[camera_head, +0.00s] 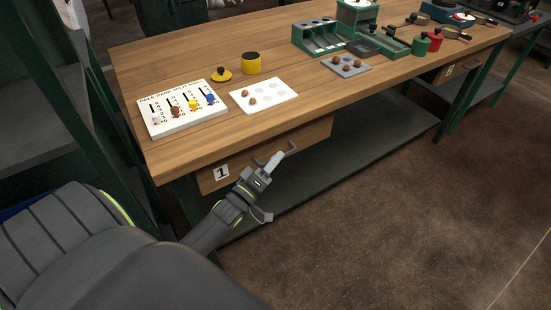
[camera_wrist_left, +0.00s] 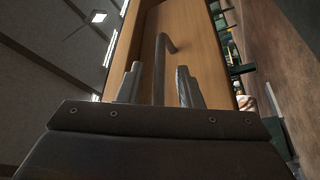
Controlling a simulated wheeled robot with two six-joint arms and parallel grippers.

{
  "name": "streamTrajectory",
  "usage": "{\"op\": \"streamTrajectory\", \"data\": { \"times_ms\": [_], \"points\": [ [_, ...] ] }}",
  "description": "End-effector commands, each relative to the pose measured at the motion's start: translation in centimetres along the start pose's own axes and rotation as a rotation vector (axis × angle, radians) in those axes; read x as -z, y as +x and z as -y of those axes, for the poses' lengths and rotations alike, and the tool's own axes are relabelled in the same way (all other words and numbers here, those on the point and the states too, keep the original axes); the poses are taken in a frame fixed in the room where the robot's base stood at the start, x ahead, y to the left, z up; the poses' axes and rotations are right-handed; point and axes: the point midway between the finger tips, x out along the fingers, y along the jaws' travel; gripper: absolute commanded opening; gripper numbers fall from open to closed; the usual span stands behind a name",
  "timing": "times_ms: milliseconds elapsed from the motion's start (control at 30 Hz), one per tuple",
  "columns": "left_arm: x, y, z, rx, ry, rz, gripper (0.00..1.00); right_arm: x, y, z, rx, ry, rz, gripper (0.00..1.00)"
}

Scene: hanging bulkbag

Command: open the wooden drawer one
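The wooden drawer one (camera_head: 290,142) is under the front edge of the workbench, with a white label "1" (camera_head: 221,172) on its front. Its front also fills the middle of the left wrist view (camera_wrist_left: 200,50). A grey bar handle (camera_wrist_left: 161,55) sticks out from the drawer front; in the head view the handle (camera_head: 291,148) is partly hidden by my gripper. My left gripper (camera_head: 270,167) is at the handle. In the left wrist view its two fingers (camera_wrist_left: 158,84) stand apart on either side of the bar, with a visible gap on both sides. My right gripper is not in view.
The wooden workbench top (camera_head: 200,55) holds a white game board (camera_head: 183,108), a white tray (camera_head: 263,96), yellow containers and green fixtures. A grey lower shelf (camera_head: 350,150) lies beneath. A dark green rack stands at the left. Brown floor (camera_head: 420,210) is clear at the right.

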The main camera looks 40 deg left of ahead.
Motion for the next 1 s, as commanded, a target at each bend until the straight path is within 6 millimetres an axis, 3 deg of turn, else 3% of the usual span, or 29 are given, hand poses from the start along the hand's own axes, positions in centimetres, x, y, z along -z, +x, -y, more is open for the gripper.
{"op": "streamTrajectory", "data": {
  "times_ms": [400,667,1000],
  "points": [
    [-0.01,1.06,-0.03,0.000,0.000,0.000,0.33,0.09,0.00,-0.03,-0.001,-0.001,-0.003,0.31],
    [-0.01,1.03,-0.03,0.000,0.000,0.000,0.01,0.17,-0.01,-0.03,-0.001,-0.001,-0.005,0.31],
    [-0.04,1.00,-0.06,0.000,0.000,0.000,0.00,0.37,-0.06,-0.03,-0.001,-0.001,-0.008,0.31]
  ]
}}
